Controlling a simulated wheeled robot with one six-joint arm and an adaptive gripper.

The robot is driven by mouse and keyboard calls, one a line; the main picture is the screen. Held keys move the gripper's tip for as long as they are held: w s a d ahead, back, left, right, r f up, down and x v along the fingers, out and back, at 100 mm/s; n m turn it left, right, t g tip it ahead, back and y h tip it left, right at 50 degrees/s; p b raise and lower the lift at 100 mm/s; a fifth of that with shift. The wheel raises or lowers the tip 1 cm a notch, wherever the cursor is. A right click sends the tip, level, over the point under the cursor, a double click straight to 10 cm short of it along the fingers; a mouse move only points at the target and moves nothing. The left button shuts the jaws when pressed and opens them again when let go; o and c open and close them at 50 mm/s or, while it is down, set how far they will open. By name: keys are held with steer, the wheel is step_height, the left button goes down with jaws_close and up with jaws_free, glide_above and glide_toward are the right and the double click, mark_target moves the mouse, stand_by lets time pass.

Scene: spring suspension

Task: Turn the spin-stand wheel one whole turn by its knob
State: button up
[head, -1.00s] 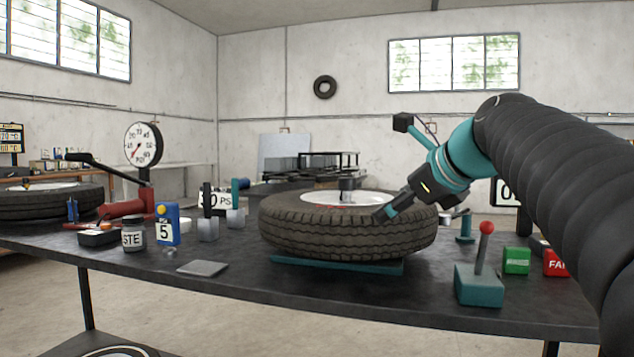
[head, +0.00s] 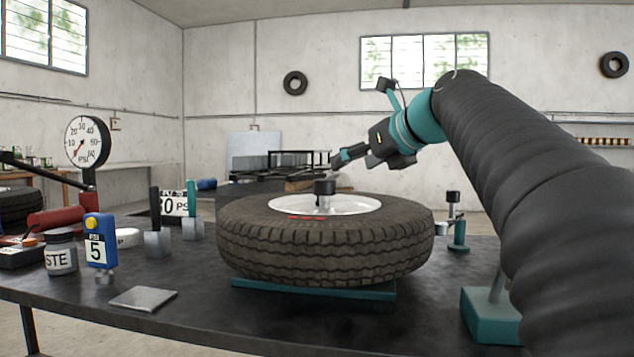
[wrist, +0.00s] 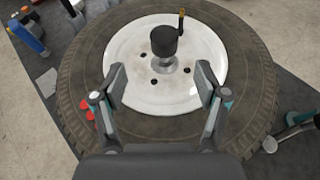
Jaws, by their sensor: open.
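The wheel is a black tyre (head: 325,245) with a white rim (head: 360,205), lying flat on a teal base (head: 315,289). A black cylindrical knob (head: 325,187) stands up on a metal post near the rim's middle; it also shows in the wrist view (wrist: 164,41). A thin dark stem with a brass tip (wrist: 182,20) rises beside it. My gripper (head: 340,158) is above the wheel in the head view. In the wrist view my gripper (wrist: 160,68) is open and empty, its fingers apart over the near rim, with the knob beyond the fingertips.
A teal block with a lever (head: 490,312) is at the right, partly behind my arm. A blue gauge marked 5 (head: 98,243), a paste jar (head: 61,252) and a grey plate (head: 143,298) are at the left. A red mark (head: 305,217) shows on the wheel. The table front is clear.

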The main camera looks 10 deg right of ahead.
mark_target(327, 180)
steer(key=x, duration=1.2)
steer(key=shift+w+d+f+b, duration=0.1)
steer(key=shift+d+f+b, duration=0.1)
steer(key=shift+d+b, duration=0.15)
jaws_close()
